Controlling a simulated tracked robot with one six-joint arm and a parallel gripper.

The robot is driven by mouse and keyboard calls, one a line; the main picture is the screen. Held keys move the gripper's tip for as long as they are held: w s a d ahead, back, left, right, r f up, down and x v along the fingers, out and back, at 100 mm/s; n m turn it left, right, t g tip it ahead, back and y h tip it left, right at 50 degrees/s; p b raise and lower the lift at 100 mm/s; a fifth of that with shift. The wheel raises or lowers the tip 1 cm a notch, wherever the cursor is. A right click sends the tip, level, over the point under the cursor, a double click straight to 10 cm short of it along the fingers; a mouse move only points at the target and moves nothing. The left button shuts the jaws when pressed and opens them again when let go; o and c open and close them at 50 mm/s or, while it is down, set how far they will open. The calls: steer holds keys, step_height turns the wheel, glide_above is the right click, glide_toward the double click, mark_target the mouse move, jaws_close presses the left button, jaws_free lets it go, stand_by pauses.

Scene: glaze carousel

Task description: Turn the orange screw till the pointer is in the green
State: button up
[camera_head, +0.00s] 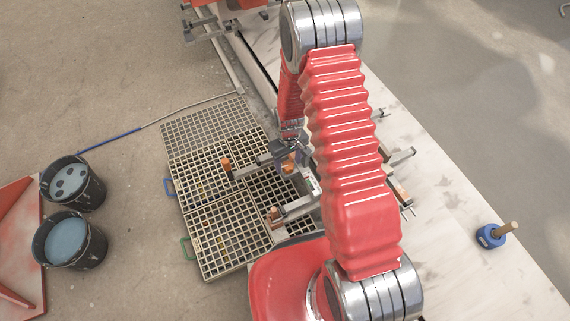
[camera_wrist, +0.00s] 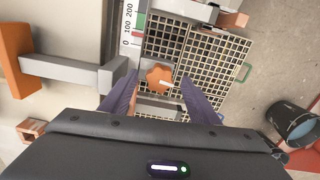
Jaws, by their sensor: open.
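The orange screw (camera_wrist: 158,78) has a lobed knob with a pale mark on it. In the wrist view it shows between the two dark purple fingers of my gripper (camera_wrist: 160,79), which is open with room on both sides. I cannot tell how far the fingertips are above the knob. The upright scale (camera_wrist: 130,22) is marked 0, 100 and 200, with a green band and a red band on its right side. I cannot make out the pointer against these bands. In the head view my arm partly covers the scale (camera_head: 312,184), and the screw is hard to make out.
Grey metal arms with orange ends (camera_wrist: 60,68) stick out close to my gripper. Floor gratings (camera_head: 215,230) lie below. Two dark buckets (camera_head: 75,248) stand at the left. A blue holder (camera_head: 490,236) with a wooden handle sits on the pale surface at the right.

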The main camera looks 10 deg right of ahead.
steer(key=shift+f, duration=0.5)
steer(key=shift+c, duration=0.5)
steer(key=c, duration=0.9)
steer(key=o, duration=0.3)
steer(key=shift+a, duration=0.6)
steer(key=shift+d, duration=0.55)
steer(key=c, duration=0.3)
